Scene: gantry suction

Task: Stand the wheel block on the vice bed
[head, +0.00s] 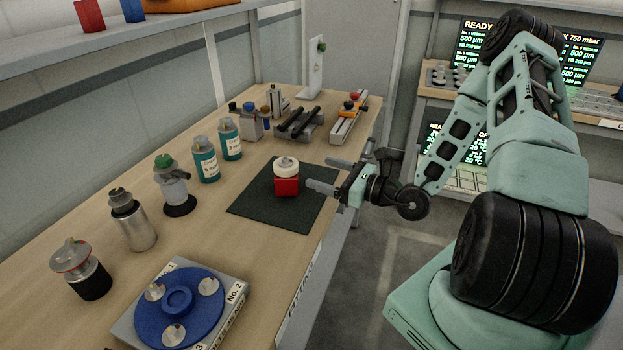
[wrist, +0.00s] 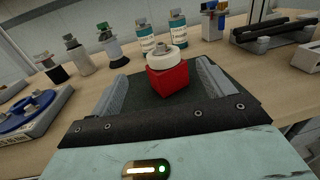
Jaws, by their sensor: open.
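The wheel block is a red block (head: 287,186) with a white wheel and grey hub on top, standing upright on a dark green mat (head: 262,212). My gripper (head: 320,174) is open and empty, just right of the block in the head view. In the wrist view the red block (wrist: 168,78) shows between the two grey fingers of my gripper (wrist: 162,82), seemingly just beyond their tips. Contact is not visible. A grey fixture with two dark bars (head: 299,121), possibly the vice bed, stands behind the mat; it also shows in the wrist view (wrist: 275,29).
A pale slide with a red knob (head: 348,118) stands right of the fixture. Two teal bottles (head: 205,159), a grey pump-like bottle (head: 175,187) and metal canisters line the left. A blue round plate (head: 178,305) lies in front. The mat around the block is clear.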

